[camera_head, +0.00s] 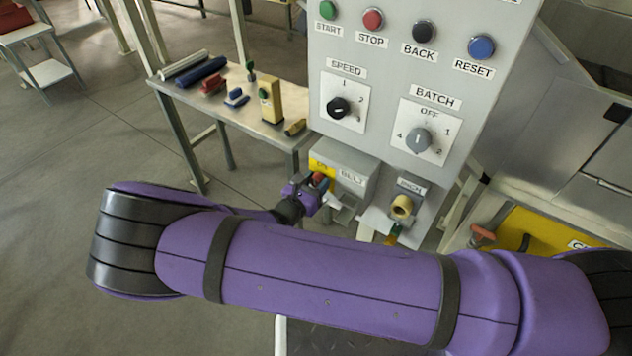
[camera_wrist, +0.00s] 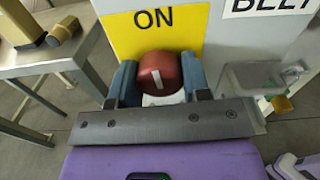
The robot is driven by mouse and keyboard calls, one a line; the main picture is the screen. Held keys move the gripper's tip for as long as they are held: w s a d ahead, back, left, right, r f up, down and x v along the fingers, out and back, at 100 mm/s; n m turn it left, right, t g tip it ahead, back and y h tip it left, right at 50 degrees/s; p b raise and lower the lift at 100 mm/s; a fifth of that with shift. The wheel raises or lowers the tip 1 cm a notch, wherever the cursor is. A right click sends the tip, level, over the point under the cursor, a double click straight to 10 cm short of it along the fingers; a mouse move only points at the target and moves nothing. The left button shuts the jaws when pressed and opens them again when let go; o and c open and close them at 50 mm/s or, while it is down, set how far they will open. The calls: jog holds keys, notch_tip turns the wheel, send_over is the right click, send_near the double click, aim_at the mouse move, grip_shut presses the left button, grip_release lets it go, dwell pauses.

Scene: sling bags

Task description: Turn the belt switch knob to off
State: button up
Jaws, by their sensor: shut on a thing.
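My gripper (camera_wrist: 158,80) is shut on the knob, one grey-blue finger on each side. In the head view the knob (camera_head: 318,180) shows as a small red patch on the box below the main panel, partly hidden by my gripper (camera_head: 313,187). Any OFF mark for this knob is not visible.
The panel above carries a SPEED knob (camera_head: 338,107), a BATCH knob (camera_head: 418,139) and several coloured buttons. A round beige fitting (camera_head: 402,206) sits to the right below. A side table (camera_head: 262,128) with tools stands left.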

jog(key=n, duration=0.3)
jog(key=shift+n, duration=0.4)
jog(key=n, duration=0.4)
jog(key=shift+n, duration=0.3)
jog(key=n, duration=0.4)
jog(key=shift+n, duration=2.4)
jog(key=o, duration=0.9)
jog(key=v, duration=1.1)
jog(key=shift+a, duration=0.1)
